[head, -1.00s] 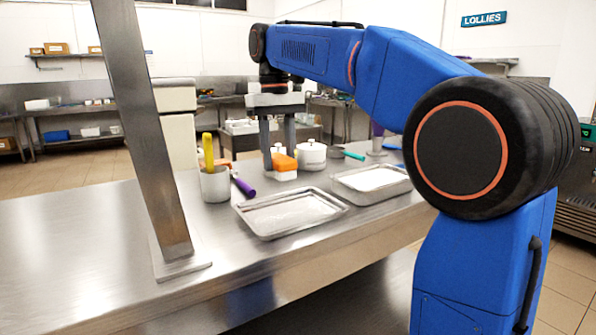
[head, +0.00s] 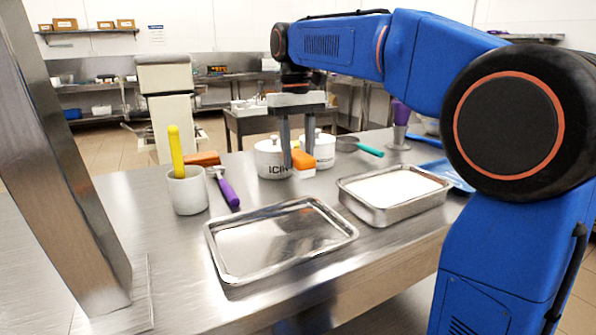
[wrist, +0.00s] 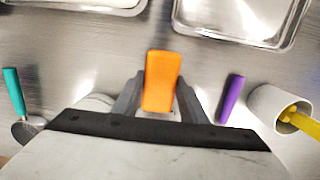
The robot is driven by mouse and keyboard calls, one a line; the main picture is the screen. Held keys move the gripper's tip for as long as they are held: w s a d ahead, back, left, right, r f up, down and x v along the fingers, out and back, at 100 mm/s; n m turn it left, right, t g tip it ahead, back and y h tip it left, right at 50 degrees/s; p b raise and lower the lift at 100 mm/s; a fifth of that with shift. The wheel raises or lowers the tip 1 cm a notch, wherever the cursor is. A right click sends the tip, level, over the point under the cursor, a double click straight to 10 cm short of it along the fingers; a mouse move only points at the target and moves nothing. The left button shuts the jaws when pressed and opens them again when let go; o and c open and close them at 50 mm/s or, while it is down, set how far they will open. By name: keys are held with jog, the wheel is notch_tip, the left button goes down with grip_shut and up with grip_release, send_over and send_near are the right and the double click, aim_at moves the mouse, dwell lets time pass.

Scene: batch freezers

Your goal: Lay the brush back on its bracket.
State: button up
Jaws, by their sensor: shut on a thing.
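My gripper (head: 296,158) is shut on an orange block-like thing with a white underside, which I take to be the brush (head: 304,161). It hangs between the two grey fingers in front of the white lidded pots, apparently above the steel table; the exact height cannot be told. In the wrist view the orange top of the brush (wrist: 161,82) points away from my gripper (wrist: 158,98), its upper end free of the fingers. I cannot make out a bracket in either view.
Two steel trays, one empty (head: 280,240) and one with white contents (head: 352,203), lie in front. A white cup (head: 188,193) with a yellow handle, a purple-handled tool (head: 228,188), white pots (head: 268,160) and a teal-handled scoop (head: 368,150) stand around. A steel post (head: 70,160) rises at left.

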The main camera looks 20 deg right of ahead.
aim_at(299, 170)
jog(key=shift+f, duration=2.2)
jog(key=o, duration=1)
jog(key=shift+f, duration=0.1)
